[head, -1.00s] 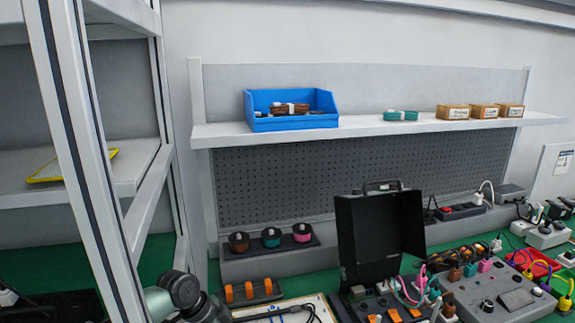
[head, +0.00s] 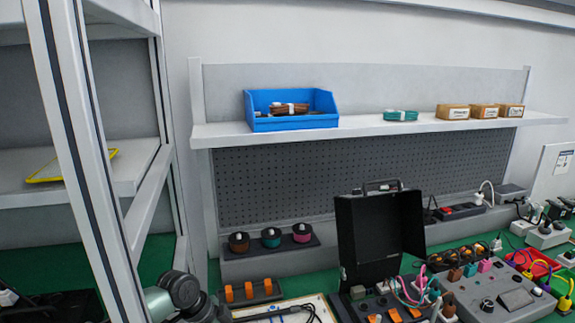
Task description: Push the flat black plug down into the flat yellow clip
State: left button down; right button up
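I cannot make out the flat black plug or the flat yellow clip for certain in the head view. A white board (head: 300,311) with black cables on it shows at the bottom edge, cut off by the frame. Part of my arm (head: 178,292) shows at the bottom left, in front of the green bench. Neither of my grippers' fingertips is in view.
An open black case (head: 380,238) stands on the green bench, right of the board. A grey control box (head: 497,292) is at the right. Orange parts in a holder (head: 248,291) sit behind the board. A blue bin (head: 290,122) stands on the shelf.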

pick_arm(q)
jog(key=shift+r+p, duration=0.35)
jog(key=shift+r, duration=0.05)
dwell(0.9)
jog(key=shift+r+p, duration=1.05)
jog(key=shift+r, duration=0.1)
jog(key=shift+f, duration=0.3)
jog(key=shift+f+b, duration=0.5)
jog(key=shift+f, duration=0.1)
jog(key=shift+f, duration=0.55)
dwell(0.4)
jog(key=c, duration=1.3)
grip_release()
